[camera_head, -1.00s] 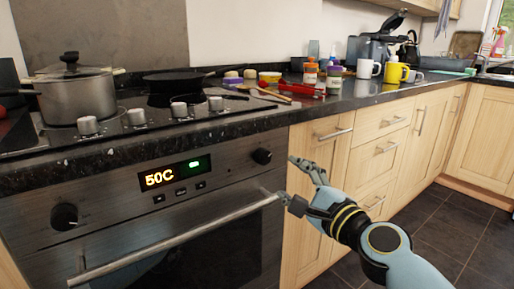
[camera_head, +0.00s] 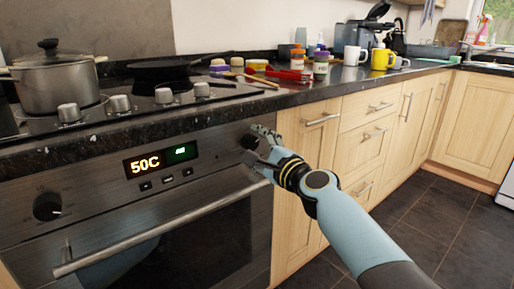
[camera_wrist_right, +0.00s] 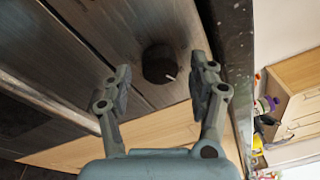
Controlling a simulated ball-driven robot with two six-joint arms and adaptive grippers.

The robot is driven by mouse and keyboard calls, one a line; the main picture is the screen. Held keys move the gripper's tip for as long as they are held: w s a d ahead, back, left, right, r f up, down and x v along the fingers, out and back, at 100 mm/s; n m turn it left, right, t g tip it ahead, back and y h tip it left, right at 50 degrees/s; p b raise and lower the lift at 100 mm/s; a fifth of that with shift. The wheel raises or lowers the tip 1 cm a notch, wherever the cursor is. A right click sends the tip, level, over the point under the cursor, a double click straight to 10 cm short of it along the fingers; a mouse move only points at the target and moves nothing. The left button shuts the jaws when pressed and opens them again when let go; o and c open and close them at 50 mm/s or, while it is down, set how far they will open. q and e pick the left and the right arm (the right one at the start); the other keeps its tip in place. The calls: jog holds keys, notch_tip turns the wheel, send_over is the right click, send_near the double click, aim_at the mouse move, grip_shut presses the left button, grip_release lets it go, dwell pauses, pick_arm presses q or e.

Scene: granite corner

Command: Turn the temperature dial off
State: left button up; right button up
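The oven panel has a display (camera_head: 151,162) reading 50C with a lit green patch. A black dial (camera_head: 249,142) sits at the panel's right end, and another black dial (camera_head: 47,207) with a pale mark sits at the left. No label shows which is for temperature. My right gripper (camera_head: 257,146) is at the right dial, partly covering it. My left gripper is out of view.
The oven's bar handle (camera_head: 165,236) runs just below the panel. The worktop edge (camera_head: 200,118) overhangs above it. A pot (camera_head: 58,84), a pan (camera_head: 165,70) and several hob knobs are above. Wooden cupboards (camera_head: 300,170) stand right; the floor there is clear.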

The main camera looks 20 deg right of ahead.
jog(key=c, duration=1)
jog(key=shift+c, duration=0.2)
jog(key=shift+f, duration=0.15)
